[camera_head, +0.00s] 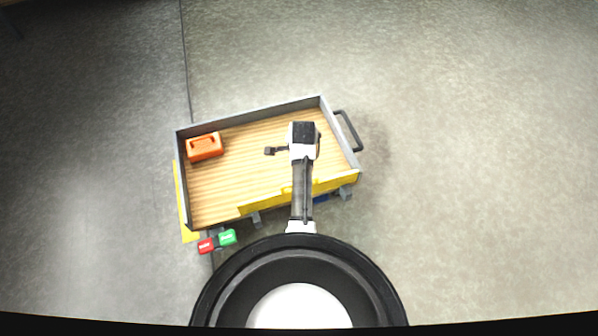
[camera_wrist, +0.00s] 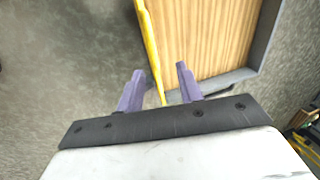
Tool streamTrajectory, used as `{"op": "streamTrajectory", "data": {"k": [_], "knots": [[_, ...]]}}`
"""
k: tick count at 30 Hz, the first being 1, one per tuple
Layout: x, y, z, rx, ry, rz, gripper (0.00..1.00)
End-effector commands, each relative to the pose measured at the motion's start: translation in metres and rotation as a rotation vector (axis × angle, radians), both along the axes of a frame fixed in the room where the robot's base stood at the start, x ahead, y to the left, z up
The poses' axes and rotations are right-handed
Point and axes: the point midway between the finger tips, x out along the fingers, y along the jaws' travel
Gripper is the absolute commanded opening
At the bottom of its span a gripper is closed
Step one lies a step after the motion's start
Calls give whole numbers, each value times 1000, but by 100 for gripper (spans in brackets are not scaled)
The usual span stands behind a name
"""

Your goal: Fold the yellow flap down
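The yellow flap (camera_head: 335,183) runs along the near long edge of a wood-floored, grey-walled cart bed (camera_head: 240,180). It looks like a thin strip, and its exact tilt is hard to tell. My arm crosses above it and hides part of it. In the wrist view the flap (camera_wrist: 150,45) is a narrow yellow edge between wood and floor. My gripper (camera_wrist: 160,69) is open, with one purple finger on each side of that edge as seen; I cannot tell its height or any contact. In the head view the fingers are hidden.
An orange block (camera_head: 205,147) sits in the bed's far left corner. Another yellow strip (camera_head: 182,205) lies along the left end. A dark handle (camera_head: 348,130) juts out right.

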Motion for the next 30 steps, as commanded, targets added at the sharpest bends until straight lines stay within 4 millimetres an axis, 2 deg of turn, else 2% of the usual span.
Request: {"op": "streamTrajectory", "data": {"k": [3,8,21,24,30], "knots": [[-11,-8,-13,9,54,-39,36],[-9,-8,-30,9,61,-41,36],[8,-2,-117,9,57,-38,36],[11,-1,-131,8,55,-38,36],[14,0,-145,9,53,-38,36]]}}
